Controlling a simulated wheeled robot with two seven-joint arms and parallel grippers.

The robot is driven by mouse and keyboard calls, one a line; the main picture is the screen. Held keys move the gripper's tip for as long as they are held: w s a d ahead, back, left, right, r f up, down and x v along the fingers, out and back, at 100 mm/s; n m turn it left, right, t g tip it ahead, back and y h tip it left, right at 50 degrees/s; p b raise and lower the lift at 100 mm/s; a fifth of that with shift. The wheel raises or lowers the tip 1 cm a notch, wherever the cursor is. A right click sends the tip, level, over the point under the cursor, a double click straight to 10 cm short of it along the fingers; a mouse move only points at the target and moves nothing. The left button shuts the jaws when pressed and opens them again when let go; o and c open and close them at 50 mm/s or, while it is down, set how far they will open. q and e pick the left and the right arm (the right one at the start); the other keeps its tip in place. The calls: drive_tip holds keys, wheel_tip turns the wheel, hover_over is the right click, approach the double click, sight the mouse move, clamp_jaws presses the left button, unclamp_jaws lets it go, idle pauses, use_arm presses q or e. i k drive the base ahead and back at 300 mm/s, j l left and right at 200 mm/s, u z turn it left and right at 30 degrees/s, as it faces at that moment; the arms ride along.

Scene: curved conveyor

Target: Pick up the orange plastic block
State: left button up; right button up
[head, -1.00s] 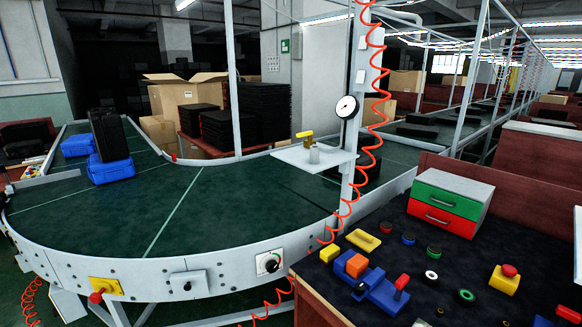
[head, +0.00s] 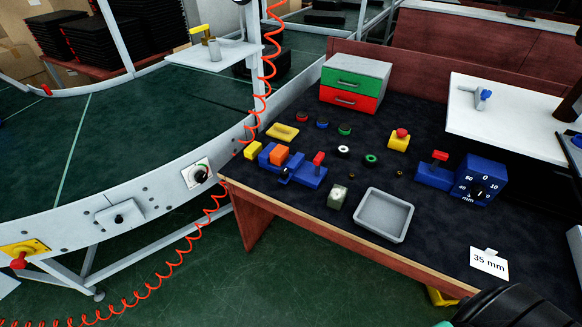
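The orange plastic block (head: 279,154) sits in a blue fixture (head: 310,178) near the left end of the dark workbench top (head: 330,225). The fixture has a red-topped lever on its right side. A yellow block (head: 252,150) stands just left of the fixture. Neither of my grippers shows. A dark rounded part at the bottom right edge appears to be part of my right arm, and nothing of mine is near the orange block.
A green-and-red drawer box (head: 355,83) stands behind. A blue dial gauge (head: 480,180) is at the right. The curved conveyor (head: 130,130) runs along the left.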

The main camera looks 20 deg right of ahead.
sight(279, 155)
drive_tip(key=i+j+z, duration=0.2)
drive_tip(key=i+j, duration=0.15)
drive_tip(key=i, duration=0.2)
drive_tip(key=i+j+z, duration=0.2)
drive_tip(key=i+j, duration=0.2)
drive_tip(key=i, duration=0.1)
